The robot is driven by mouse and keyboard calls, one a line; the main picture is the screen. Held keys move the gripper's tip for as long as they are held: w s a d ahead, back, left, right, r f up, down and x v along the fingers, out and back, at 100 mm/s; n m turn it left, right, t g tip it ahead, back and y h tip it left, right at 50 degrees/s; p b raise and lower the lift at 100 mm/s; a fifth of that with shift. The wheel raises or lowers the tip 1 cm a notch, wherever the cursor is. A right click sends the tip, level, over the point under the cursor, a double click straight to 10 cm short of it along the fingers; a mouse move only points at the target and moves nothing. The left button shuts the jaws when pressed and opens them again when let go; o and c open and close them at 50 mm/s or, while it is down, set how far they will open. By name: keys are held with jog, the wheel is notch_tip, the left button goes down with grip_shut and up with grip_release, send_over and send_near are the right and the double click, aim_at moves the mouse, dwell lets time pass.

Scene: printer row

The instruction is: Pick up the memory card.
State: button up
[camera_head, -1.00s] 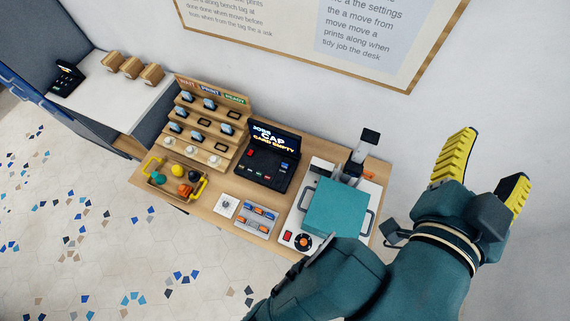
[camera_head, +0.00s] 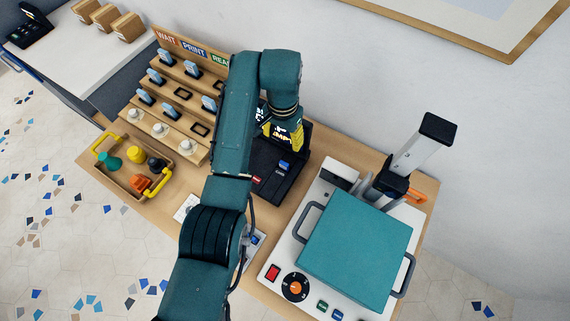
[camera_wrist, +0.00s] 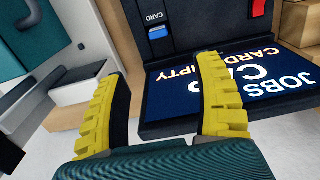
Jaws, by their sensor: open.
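The memory card appears to be the small blue piece (camera_wrist: 157,32) seated in the slot marked CARD on the black console (camera_wrist: 190,22). In the head view the blue piece (camera_head: 285,166) shows on the console's right part. My gripper (camera_wrist: 163,68) is open and empty, its yellow ribbed fingers apart above the console. The card lies beyond the fingertips in the wrist view, not touching them. In the head view my gripper (camera_head: 290,137) hangs in front of the console's lit screen (camera_head: 279,123), and my arm hides part of the console.
A stepped wooden rack (camera_head: 172,118) with several blue-grey pieces stands left of my arm. A wooden tray (camera_head: 108,170) with yellow handles holds coloured objects. A white machine with a teal lid (camera_head: 355,245) and a dark-topped upright post (camera_head: 437,130) stands right of the console.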

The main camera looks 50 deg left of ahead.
aim_at(284, 163)
notch_tip(284, 163, down, 11)
jog(key=shift+b, duration=1.15)
jog(key=f+b, duration=0.1)
jog(key=f, duration=0.1)
jog(key=f+b, duration=0.1)
jog(key=f, duration=0.2)
jog(key=shift+s+d+f, duration=0.1)
jog(key=shift+d+f, duration=0.1)
jog(key=shift+f, duration=0.05)
jog(key=shift+r, duration=0.1)
jog(key=c, duration=1)
jog(key=shift+c, duration=0.3)
